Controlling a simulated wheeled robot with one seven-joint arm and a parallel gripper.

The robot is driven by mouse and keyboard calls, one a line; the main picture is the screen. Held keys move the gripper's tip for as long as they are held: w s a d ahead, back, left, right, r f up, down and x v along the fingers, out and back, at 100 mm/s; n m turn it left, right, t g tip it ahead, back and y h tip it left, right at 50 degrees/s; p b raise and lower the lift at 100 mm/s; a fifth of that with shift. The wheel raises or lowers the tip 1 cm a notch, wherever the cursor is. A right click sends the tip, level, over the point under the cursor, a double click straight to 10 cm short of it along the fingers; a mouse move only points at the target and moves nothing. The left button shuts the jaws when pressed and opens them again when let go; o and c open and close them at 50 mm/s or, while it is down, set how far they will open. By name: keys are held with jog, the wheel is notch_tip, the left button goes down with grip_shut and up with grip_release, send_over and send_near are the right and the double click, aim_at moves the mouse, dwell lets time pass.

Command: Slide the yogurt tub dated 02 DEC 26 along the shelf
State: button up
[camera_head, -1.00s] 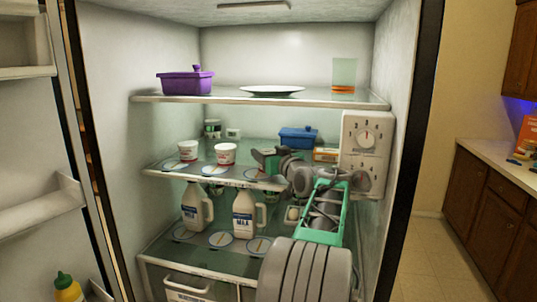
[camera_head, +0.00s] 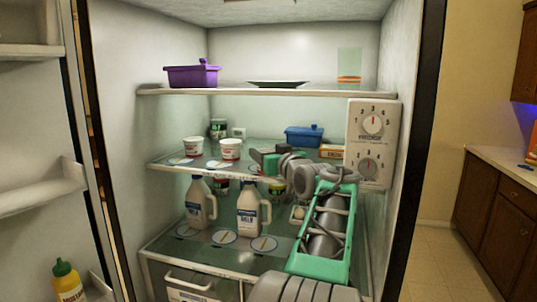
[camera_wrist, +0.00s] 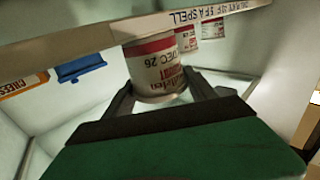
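A white yogurt tub with red print (camera_wrist: 158,72) stands between my gripper's fingers in the wrist view, which appears upside down. Its date ends in "DEC 26"; I cannot read the day clearly. My gripper (camera_wrist: 158,82) has a finger close along each side of the tub; whether both press on it is unclear. In the head view my gripper (camera_head: 263,158) is at the middle shelf's front edge and hides this tub. Two similar tubs, one at left (camera_head: 193,147) and one nearer (camera_head: 230,149), stand left of it. The shelf (camera_head: 215,174) has pale round markers.
Behind are a blue container (camera_head: 304,137) and an orange-and-white box (camera_head: 331,152). A dial panel (camera_head: 371,143) stands at right. Milk jugs, one at left (camera_head: 200,204) and one at centre (camera_head: 250,209), stand below. A purple container (camera_head: 192,76) is on the top shelf (camera_head: 260,93).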

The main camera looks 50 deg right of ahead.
jog(key=o, duration=0.5)
jog(key=b+v, duration=0.1)
jog(key=v, duration=0.6)
jog(key=shift+s+a+b, duration=0.2)
jog(key=shift+s+b, duration=0.15)
jog(key=shift+b, duration=0.05)
jog(key=shift+r, duration=0.1)
